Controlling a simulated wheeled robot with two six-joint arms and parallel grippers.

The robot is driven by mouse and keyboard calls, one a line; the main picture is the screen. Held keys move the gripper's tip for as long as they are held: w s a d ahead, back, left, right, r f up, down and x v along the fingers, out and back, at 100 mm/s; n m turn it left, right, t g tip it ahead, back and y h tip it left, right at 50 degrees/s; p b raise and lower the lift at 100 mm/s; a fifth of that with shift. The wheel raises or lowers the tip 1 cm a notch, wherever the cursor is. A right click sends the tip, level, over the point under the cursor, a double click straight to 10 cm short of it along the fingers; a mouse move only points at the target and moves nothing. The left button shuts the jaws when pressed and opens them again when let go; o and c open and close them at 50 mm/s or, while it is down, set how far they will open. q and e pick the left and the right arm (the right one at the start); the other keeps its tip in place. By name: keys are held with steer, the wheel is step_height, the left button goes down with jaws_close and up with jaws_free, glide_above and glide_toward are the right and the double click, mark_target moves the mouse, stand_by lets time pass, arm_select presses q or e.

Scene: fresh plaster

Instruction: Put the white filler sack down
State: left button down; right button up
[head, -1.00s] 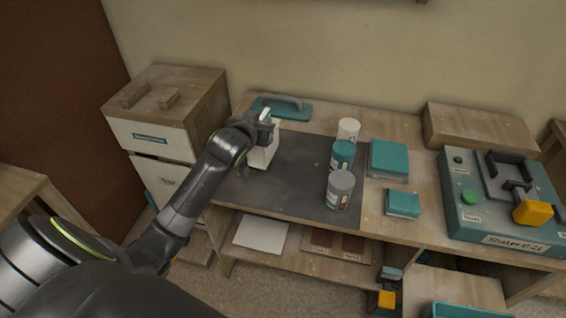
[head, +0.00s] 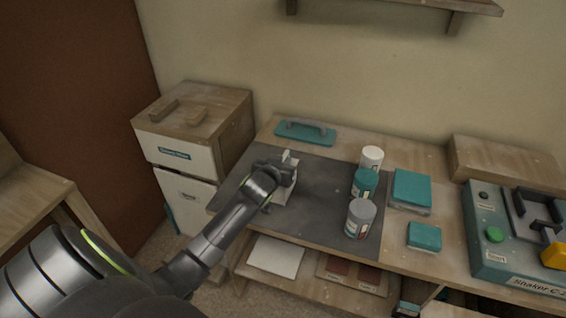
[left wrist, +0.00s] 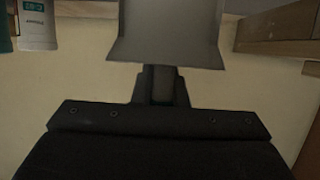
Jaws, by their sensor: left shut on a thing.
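The white filler sack (head: 284,190) stands roughly upright over the left part of the dark mat (head: 325,185) on the bench. My left gripper (head: 283,174) is shut on its upper part, and the sack's top shows above the fingers. Its lower end looks at or very near the mat; I cannot tell for sure whether it touches. My right gripper is not in view.
A white can (head: 371,158), a teal can (head: 364,182) and a grey can (head: 360,218) stand right of the sack. Teal boxes (head: 411,188) and a shaker machine (head: 490,240) are farther right. The mat between sack and cans is clear.

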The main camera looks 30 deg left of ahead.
arm_select(q)
steer(key=c, duration=1.5)
jaws_free()
steer(key=shift+o, duration=0.2)
steer(key=shift+s+r, duration=0.1)
steer(key=v, duration=1.2)
